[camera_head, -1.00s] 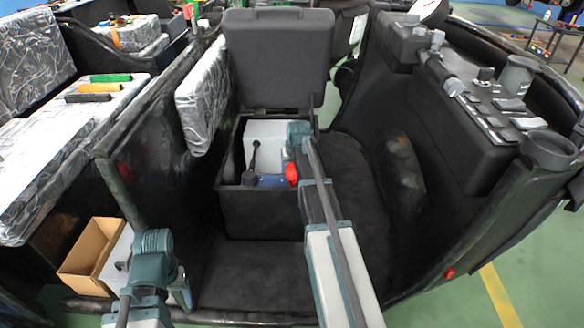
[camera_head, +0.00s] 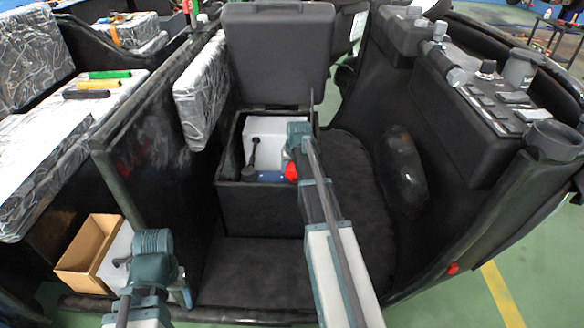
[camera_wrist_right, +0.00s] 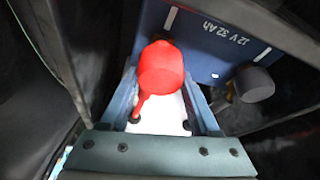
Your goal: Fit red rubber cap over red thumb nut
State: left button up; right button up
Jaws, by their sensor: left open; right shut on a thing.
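The red rubber cap (camera_wrist_right: 161,68), a rounded cylinder with a thin red stalk, is between the fingers of my right gripper (camera_wrist_right: 163,100) in the right wrist view. The gripper is shut on it. In the head view a red piece (camera_head: 291,172) shows beside my right arm, over the open box. The blue battery (camera_wrist_right: 215,42), marked 12V 32Ah, is behind the cap. I cannot make out the red thumb nut; whether the cap touches it is unclear. My left gripper (camera_head: 181,291) is open and empty at lower left, far from the battery.
A black cap (camera_wrist_right: 253,84) is at the battery's right. The open black box (camera_head: 262,208) holds the battery and a white block (camera_head: 268,135); its raised lid (camera_head: 275,50) stands behind. A cardboard box (camera_head: 86,243) is at left, beside the dark side panel (camera_head: 150,150).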

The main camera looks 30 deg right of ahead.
jog(key=shift+f+b, duration=0.85)
jog(key=shift+f, duration=0.1)
jog(key=o, duration=1.4)
jog(key=p+v, duration=1.2)
jog(key=v, duration=0.1)
jog(key=shift+r+p, duration=0.4)
jog(key=shift+f, duration=0.15)
